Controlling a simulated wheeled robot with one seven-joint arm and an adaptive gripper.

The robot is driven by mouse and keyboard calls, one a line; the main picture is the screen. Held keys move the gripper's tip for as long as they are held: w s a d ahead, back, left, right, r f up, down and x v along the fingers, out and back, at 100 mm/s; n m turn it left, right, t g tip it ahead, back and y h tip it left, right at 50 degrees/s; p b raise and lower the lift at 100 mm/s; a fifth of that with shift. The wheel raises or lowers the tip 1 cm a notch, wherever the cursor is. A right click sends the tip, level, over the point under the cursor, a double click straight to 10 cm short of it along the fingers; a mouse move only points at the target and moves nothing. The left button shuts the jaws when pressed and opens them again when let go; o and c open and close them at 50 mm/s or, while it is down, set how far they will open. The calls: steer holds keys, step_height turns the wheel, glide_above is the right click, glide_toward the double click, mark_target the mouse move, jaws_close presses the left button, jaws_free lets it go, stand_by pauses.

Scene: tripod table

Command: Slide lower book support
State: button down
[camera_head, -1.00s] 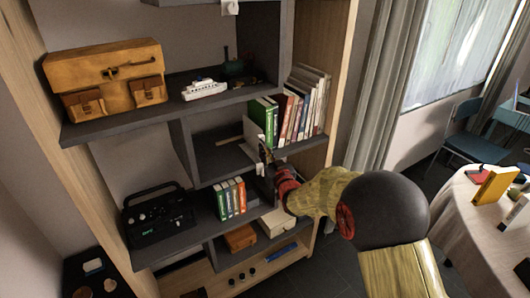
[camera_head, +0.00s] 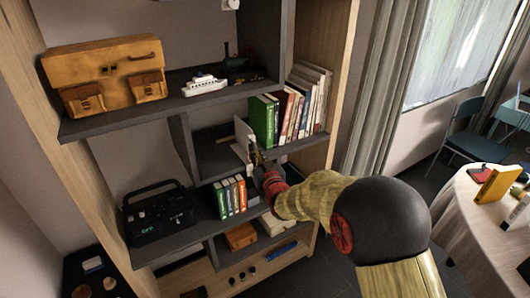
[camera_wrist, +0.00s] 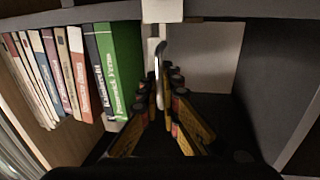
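The lower book support (camera_head: 243,138) is a white plate standing at the left end of the book row on the middle shelf. In the wrist view, its pale panel (camera_wrist: 207,62) shows behind and right of the fingers, beside the green book. A narrow, light curved edge (camera_wrist: 160,76) lies between my fingertips. My gripper (camera_head: 257,158) is at the shelf front, right by the support; in the wrist view its fingers (camera_wrist: 162,84) converge on both sides of that edge. I cannot tell if they press on it. The support's lower part is partly hidden by my gripper.
Upright books (camera_head: 297,104) fill the shelf right of the support. A dark divider (camera_head: 184,146) bounds the bay on the left, with bare shelf between. Below stand more books (camera_head: 229,197) and a black radio (camera_head: 157,213). A toy ship (camera_head: 204,86) is above.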

steer(key=s+a+b, duration=0.1)
steer(key=s+a, duration=0.4)
steer(key=a, duration=0.3)
steer(key=shift+s+b, duration=0.25)
steer(key=shift+b, duration=0.15)
steer(key=c, duration=2)
jaws_free()
steer(key=shift+c, duration=0.2)
steer(key=v, duration=1.2)
steer(key=shift+a, duration=0.1)
